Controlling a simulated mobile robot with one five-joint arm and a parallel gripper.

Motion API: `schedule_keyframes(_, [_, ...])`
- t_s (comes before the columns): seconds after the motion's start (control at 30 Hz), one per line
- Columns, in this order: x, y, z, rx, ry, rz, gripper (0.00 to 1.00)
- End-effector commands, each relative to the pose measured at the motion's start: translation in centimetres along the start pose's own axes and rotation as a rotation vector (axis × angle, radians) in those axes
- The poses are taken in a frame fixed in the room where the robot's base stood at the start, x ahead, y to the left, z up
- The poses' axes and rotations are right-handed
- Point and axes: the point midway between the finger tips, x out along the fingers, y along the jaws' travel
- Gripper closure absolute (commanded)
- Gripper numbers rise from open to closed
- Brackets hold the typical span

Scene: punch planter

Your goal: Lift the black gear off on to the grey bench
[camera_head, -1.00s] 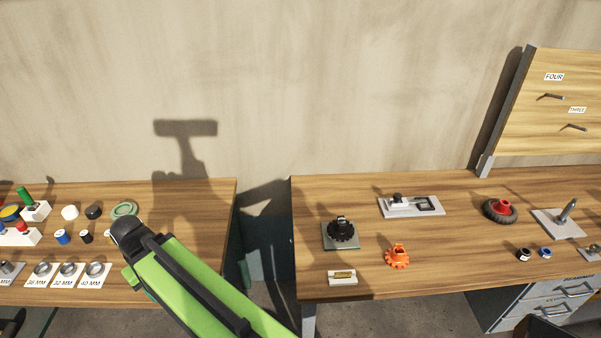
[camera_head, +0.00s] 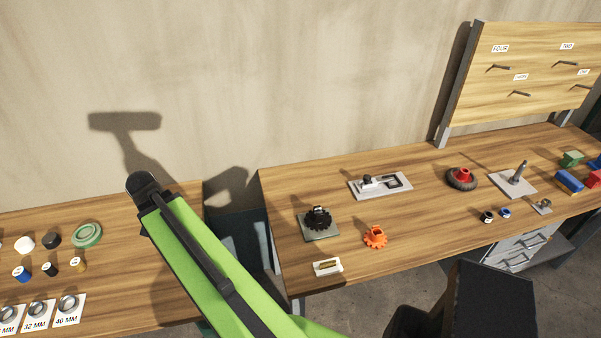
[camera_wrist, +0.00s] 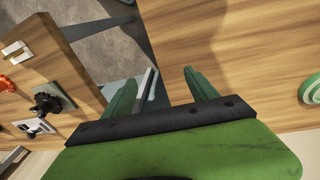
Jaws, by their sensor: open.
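The black gear (camera_head: 318,216) sits on a small grey plate (camera_head: 310,236) near the left end of the right-hand bench (camera_head: 420,200). That bench has a brown wood top with grey drawers and legs; no all-grey top shows. In the wrist view the black gear (camera_wrist: 46,103) is at the left on its plate (camera_wrist: 66,98). My gripper (camera_wrist: 160,77) is open and empty, its two green fingers over the gap between the benches, well apart from the gear. In the head view my arm hides the gripper.
An orange gear (camera_head: 375,238) is right of the plate, and a white block with a brass piece (camera_head: 327,267) in front. A grey fixture (camera_head: 381,186) stands behind. The left-hand bench (camera_head: 130,270) holds several rings and spools. A pegboard (camera_head: 530,75) rises at the back right.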

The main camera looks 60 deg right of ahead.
Motion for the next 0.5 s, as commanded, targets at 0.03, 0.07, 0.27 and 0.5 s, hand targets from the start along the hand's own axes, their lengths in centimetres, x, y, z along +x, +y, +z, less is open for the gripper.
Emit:
schedule_keyframes(0.03, [-1.0, 4.5, -2.7, 0.174, 0.007, 0.029, 0.33])
schedule_keyframes(0.07, [-1.1, 7.2, -4.0, 0.284, 0.014, 0.048, 0.33])
schedule_keyframes(0.27, [-2.0, 25.0, -8.8, 0.963, 0.075, 0.169, 0.33])
schedule_keyframes(0.5, [-2.7, 37.5, -8.8, 1.422, 0.140, 0.261, 0.33])
